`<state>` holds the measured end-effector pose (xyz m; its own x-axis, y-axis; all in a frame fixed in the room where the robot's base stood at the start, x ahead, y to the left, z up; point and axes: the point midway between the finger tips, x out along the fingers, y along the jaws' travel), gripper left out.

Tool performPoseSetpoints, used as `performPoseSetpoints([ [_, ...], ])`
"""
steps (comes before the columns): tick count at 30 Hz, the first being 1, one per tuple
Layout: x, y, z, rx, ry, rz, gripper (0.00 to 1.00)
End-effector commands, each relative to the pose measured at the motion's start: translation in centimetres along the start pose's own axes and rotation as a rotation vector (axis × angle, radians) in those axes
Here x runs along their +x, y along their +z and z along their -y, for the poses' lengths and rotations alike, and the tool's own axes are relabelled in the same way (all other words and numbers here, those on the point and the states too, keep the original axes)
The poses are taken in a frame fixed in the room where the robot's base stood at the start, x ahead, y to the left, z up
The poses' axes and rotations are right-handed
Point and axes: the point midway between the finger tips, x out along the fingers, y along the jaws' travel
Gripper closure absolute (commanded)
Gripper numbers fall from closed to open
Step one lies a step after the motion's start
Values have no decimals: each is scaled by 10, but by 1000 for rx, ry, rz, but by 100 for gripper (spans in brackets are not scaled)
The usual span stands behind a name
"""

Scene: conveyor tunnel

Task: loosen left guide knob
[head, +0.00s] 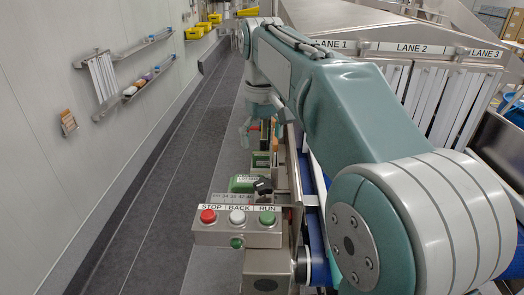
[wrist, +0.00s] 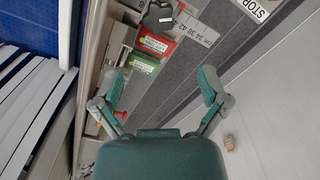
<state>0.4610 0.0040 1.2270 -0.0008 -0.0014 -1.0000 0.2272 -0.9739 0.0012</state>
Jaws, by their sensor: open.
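A black knob (head: 263,186) sits beside a printed number scale on the near left side of the conveyor, behind the button box. It appears to be the left guide knob. In the wrist view the black knob (wrist: 158,17) is at the top, beyond the fingertips, next to the scale (wrist: 192,28). My gripper (head: 262,126) is over the conveyor's left side, farther along than the knob and apart from it. In the wrist view my gripper (wrist: 161,84) has its fingers spread wide with nothing between them.
A button box (head: 238,227) with red, white and green buttons stands at the near end. Red (wrist: 156,43) and green (wrist: 145,63) labelled blocks lie near the knob. A small red-ended part (wrist: 121,115) is by the left finger. The aisle floor (head: 165,200) is clear.

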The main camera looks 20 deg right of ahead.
Motion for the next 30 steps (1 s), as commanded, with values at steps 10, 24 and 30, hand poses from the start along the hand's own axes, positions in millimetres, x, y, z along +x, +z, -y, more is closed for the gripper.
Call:
performPoseSetpoints([
  [10,5,2,1,652,0,0,6],
  [24,12,4,2,1205,0,2,6],
  [30,40,5,2,1204,1,4,6],
])
